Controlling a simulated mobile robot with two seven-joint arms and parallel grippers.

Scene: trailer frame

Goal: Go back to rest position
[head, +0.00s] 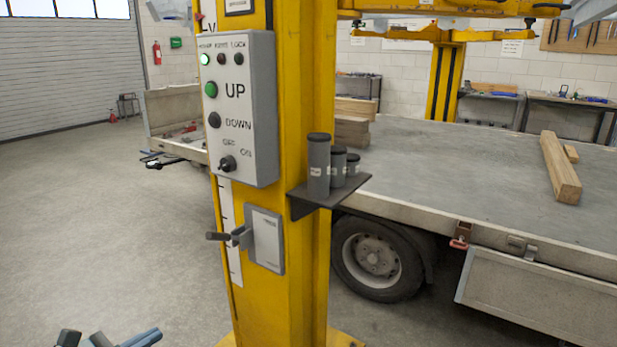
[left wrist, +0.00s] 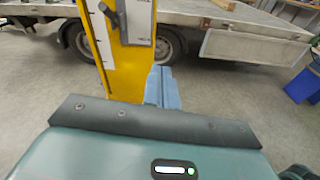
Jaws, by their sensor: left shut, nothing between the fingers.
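My left gripper (head: 142,338) shows only in part at the bottom left edge of the head view, low and left of the yellow lift column (head: 292,255). In the left wrist view its blue fingers (left wrist: 162,88) are closed together, with nothing between them. They point toward the foot of the column, which shows there too (left wrist: 122,75). A grey control box (head: 240,110) with UP and DOWN buttons is on the column, and its upper left lamp glows green. My right gripper is in neither view.
A lever plate (head: 264,240) and a small shelf (head: 325,193) with several dark cylinders stick out from the column. A flatbed trailer (head: 460,170) carrying timber (head: 560,168) stands behind it. The floor (head: 90,220) to the left is clear.

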